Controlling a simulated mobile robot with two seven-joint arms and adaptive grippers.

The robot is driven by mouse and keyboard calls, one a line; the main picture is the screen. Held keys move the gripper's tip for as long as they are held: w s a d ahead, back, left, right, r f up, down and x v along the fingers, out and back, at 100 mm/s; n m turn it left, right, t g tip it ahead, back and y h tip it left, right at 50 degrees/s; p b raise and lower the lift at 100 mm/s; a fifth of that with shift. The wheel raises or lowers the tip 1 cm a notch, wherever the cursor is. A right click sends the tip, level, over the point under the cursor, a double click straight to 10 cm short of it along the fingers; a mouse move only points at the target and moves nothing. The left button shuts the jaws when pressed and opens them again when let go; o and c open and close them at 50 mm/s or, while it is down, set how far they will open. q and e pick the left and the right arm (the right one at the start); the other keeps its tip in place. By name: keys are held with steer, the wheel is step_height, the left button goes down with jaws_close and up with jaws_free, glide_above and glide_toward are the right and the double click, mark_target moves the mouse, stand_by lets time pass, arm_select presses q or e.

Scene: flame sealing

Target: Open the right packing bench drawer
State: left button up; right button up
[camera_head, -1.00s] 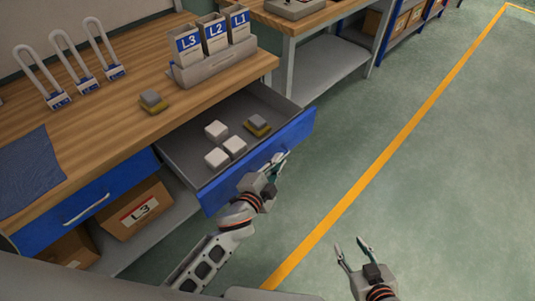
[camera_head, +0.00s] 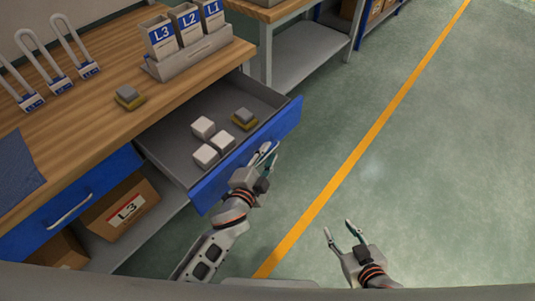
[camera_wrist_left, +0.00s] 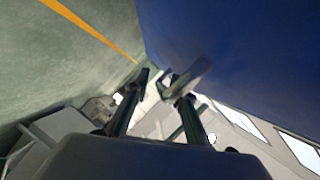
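The right packing bench drawer (camera_head: 250,152) has a blue front and stands pulled well out from under the wooden bench top. Several white blocks (camera_head: 206,155) and a grey-and-yellow block (camera_head: 243,119) lie inside it. My left gripper (camera_head: 267,155) is at the drawer front, at the handle. In the left wrist view, its fingers (camera_wrist_left: 153,85) are apart, and the grey handle (camera_wrist_left: 188,79) overlaps the right-hand finger near its tip. Whether the fingers press on the handle is unclear. My right gripper (camera_head: 341,232) is open and empty over the floor.
A grey rack (camera_head: 199,54) with labelled bins and several padlock-like pieces (camera_head: 79,47) stand on the bench top (camera_head: 95,115). The floor on the right is clear.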

arm_select(q)
steer(key=v, duration=1.2)
stand_by(0.5)
